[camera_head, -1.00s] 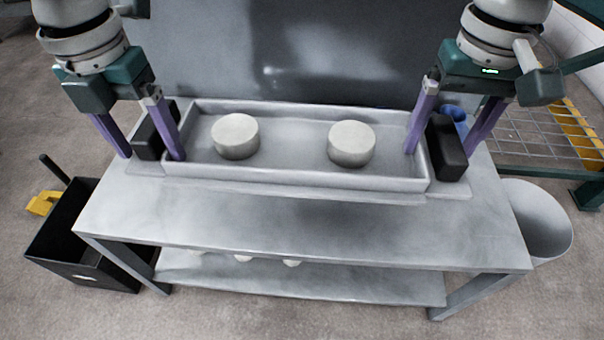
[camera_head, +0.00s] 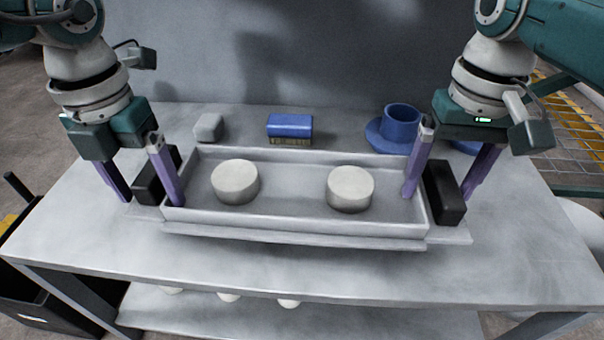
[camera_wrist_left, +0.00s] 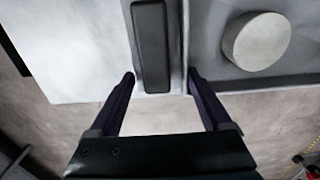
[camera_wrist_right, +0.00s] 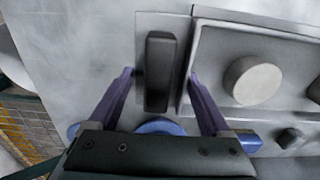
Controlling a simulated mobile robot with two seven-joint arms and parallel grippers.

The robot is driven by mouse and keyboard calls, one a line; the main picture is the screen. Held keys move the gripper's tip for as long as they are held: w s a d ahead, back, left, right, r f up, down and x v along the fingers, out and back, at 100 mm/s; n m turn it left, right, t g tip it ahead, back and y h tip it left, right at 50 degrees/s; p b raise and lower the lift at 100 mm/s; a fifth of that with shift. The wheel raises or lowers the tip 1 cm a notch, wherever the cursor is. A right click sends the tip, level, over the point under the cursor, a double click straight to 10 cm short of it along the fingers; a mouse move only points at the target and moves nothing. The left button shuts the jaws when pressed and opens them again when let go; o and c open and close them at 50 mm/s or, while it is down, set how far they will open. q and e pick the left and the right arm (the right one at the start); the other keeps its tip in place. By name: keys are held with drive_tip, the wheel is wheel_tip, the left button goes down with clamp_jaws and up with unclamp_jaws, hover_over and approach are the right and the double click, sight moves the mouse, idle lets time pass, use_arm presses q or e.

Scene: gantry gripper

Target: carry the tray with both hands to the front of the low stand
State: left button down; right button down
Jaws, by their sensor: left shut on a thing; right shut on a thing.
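The long grey tray (camera_head: 300,222) carries two white discs, a left one (camera_head: 235,182) and a right one (camera_head: 350,188). My left gripper (camera_head: 143,188) is shut on the tray's left end, its fingers on either side of the black handle (camera_wrist_left: 152,45). My right gripper (camera_head: 440,188) is shut on the right end, around the other black handle (camera_wrist_right: 160,70). The tray looks about level over the grey stand (camera_head: 90,225). I cannot tell whether it touches the top.
Behind the tray are a pale block (camera_head: 208,127), a blue sponge-like block (camera_head: 290,126) and a blue cup (camera_head: 401,122) on a saucer. Several white things show on the lower shelf (camera_head: 370,315). A black bin (camera_head: 35,318) stands at left. The top is bare at the front.

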sight(156, 209)
use_arm(q)
drive_tip(key=shift+a+f, duration=0.15)
drive_tip(key=shift+a, duration=0.25)
use_arm(e)
drive_tip(key=shift+d+f, duration=0.1)
drive_tip(key=shift+d, duration=0.25)
